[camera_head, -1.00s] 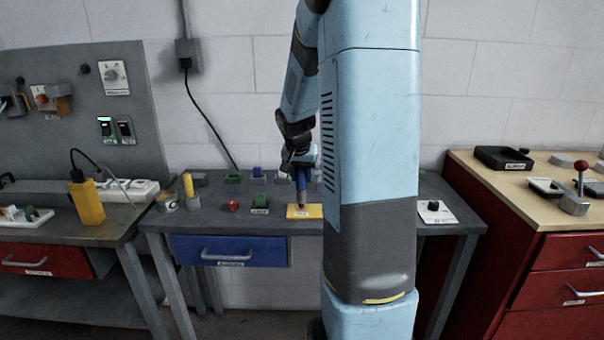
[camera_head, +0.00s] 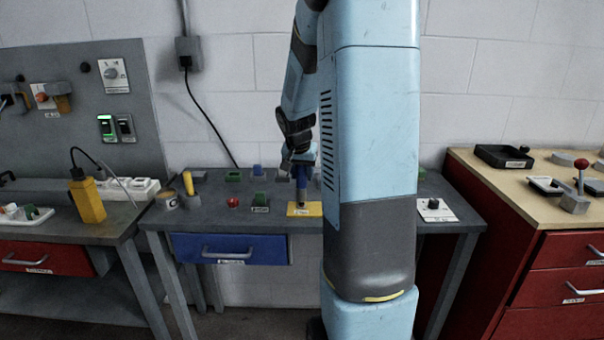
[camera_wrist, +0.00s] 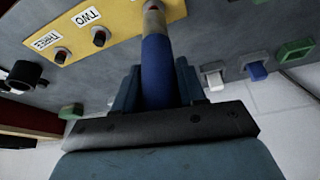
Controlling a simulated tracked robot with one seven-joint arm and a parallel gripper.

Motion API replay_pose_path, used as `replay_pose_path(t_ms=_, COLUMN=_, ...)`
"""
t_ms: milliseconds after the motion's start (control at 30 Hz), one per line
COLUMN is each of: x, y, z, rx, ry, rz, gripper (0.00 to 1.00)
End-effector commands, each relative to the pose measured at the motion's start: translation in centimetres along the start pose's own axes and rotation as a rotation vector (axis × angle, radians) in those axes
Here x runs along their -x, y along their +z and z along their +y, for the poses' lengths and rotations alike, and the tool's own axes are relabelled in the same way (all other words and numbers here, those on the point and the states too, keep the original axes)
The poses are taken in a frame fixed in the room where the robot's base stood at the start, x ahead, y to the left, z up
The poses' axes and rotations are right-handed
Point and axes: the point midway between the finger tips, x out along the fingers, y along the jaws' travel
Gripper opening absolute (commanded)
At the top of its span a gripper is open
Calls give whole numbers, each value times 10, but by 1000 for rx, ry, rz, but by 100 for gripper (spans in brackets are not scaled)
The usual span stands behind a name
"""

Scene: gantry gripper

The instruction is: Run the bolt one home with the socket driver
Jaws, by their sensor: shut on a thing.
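My gripper (camera_head: 302,166) is shut on the blue handle of the socket driver (camera_head: 301,181). It holds the driver pointing down over the yellow plate (camera_head: 304,210). In the wrist view the driver (camera_wrist: 156,72) runs between my fingers (camera_wrist: 157,88), with a grey metal end meeting the yellow plate (camera_wrist: 112,14). Dark bolt heads stand beside the labels TWO (camera_wrist: 99,37) and THREE (camera_wrist: 61,55). I cannot tell how deep that bolt sits.
On the bench stand a red button (camera_head: 233,202), a green block (camera_head: 259,200), a yellow-handled tool (camera_head: 188,184) and a can (camera_head: 167,200). Small coloured blocks line the back. A white plate with a black knob (camera_head: 435,210) is at the right.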

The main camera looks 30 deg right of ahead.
Motion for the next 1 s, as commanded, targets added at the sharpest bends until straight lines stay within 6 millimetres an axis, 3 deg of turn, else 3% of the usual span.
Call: replay_pose_path(t_ms=1000, x=-14, y=5, z=0, rx=-1, ry=0, rz=1, gripper=4)
